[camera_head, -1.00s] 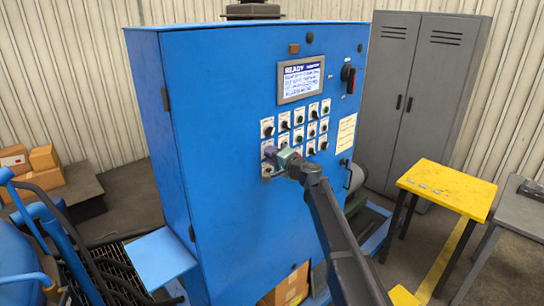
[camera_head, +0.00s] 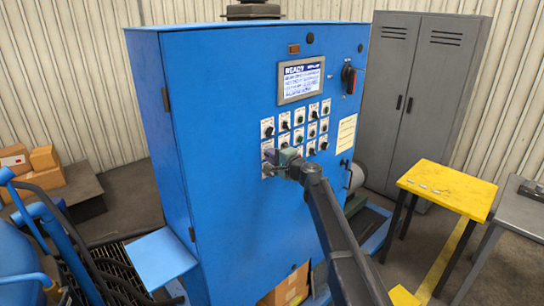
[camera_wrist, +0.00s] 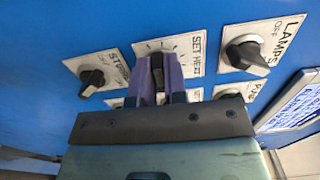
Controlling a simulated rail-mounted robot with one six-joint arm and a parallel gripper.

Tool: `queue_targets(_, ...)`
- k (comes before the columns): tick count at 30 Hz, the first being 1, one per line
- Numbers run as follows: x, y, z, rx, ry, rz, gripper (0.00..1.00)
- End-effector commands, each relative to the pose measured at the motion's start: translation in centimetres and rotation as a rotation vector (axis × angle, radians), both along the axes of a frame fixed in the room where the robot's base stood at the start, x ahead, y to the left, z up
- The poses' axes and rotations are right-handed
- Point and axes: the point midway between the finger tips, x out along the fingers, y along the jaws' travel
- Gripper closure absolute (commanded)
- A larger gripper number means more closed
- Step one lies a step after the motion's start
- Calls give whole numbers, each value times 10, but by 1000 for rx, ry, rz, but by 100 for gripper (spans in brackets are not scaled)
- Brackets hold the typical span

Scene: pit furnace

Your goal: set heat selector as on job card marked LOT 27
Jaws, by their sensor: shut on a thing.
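My gripper (camera_wrist: 161,80) is shut on the heat selector knob in the wrist view. The knob sits on a white plate marked SET HEAT (camera_wrist: 194,48), and my purple fingers hide most of it. I cannot read where its pointer stands. In the head view my gripper (camera_head: 270,155) is at the lower left of the knob rows on the blue cabinet (camera_head: 230,220). A cream sheet (camera_head: 346,133) is fixed on the cabinet's right side; its writing is too small to read, so I cannot tell whether it is the LOT 27 card.
A STORM-like labelled knob (camera_wrist: 92,80) and the LAMPS knob (camera_wrist: 245,54) flank the held one. A lit screen (camera_head: 301,79) reads READY. A red-handled switch (camera_head: 350,78) is at upper right. A yellow table (camera_head: 445,188) holds small flat pieces.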

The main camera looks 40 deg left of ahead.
Motion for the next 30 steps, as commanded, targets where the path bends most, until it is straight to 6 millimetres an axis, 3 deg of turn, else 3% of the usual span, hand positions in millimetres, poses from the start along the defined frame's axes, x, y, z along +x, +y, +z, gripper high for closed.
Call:
queue_targets(18, 0, 0, 2, 71, 542, 1, 100)
queue_targets(30, 1, 0, 2, 95, 719, 1, 100)
